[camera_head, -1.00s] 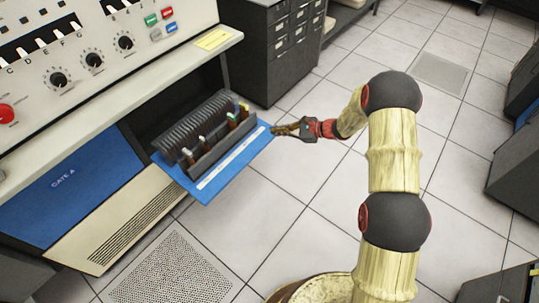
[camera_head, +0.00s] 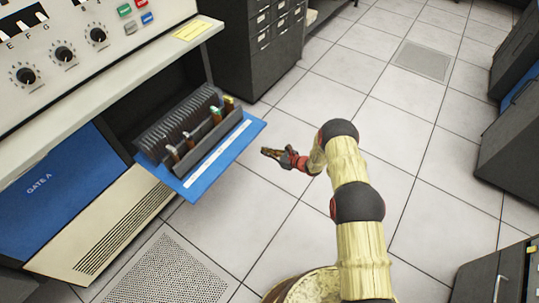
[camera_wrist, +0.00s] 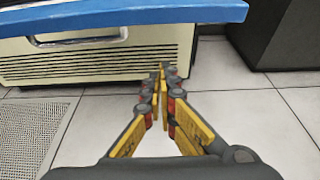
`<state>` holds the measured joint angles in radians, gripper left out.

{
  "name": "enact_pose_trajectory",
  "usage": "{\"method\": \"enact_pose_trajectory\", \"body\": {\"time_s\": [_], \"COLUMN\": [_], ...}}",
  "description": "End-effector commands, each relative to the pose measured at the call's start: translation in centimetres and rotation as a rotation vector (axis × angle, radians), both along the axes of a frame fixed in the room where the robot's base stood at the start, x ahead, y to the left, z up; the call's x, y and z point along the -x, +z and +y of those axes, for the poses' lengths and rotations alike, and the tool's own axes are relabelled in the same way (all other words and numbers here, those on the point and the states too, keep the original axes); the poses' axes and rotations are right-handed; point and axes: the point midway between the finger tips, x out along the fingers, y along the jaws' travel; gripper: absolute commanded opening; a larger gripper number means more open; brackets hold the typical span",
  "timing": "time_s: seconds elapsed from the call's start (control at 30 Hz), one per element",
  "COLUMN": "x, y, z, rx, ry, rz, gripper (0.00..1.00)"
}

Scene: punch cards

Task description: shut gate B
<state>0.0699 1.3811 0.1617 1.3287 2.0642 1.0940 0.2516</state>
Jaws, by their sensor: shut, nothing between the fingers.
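A blue flap (camera_head: 223,157) with a white strip is folded down and sticks out from the cabinet, with a rack of dark cards and coloured parts (camera_head: 190,133) behind it. Its lettering is not readable; it is the open gate beside the closed blue panel marked GATE A (camera_head: 50,188). In the wrist view the flap's blue edge (camera_wrist: 130,16) crosses the top. My gripper (camera_head: 268,152) is shut and empty, just right of the flap's outer edge and apart from it. In the wrist view my gripper (camera_wrist: 162,72) points toward the cabinet below the flap edge.
The cream console (camera_head: 75,60) with knobs and buttons stands above the opening. A beige vented panel (camera_head: 110,230) is below, with a perforated floor tile (camera_head: 165,275) in front. A dark drawer cabinet (camera_head: 255,45) stands behind.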

Motion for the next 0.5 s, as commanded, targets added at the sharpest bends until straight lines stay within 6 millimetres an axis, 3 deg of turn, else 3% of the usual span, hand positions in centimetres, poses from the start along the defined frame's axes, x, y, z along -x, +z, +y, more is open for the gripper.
{"method": "enact_pose_trajectory", "body": {"time_s": [0.3,0.5], "x": [-3.2,-3.1], "y": [-2.0,1.0], "z": [4.2,3.9], "rx": [0.000,0.001], "ry": [0.003,0.000], "rz": [-0.002,-0.001], "gripper": [0.00,0.00]}}
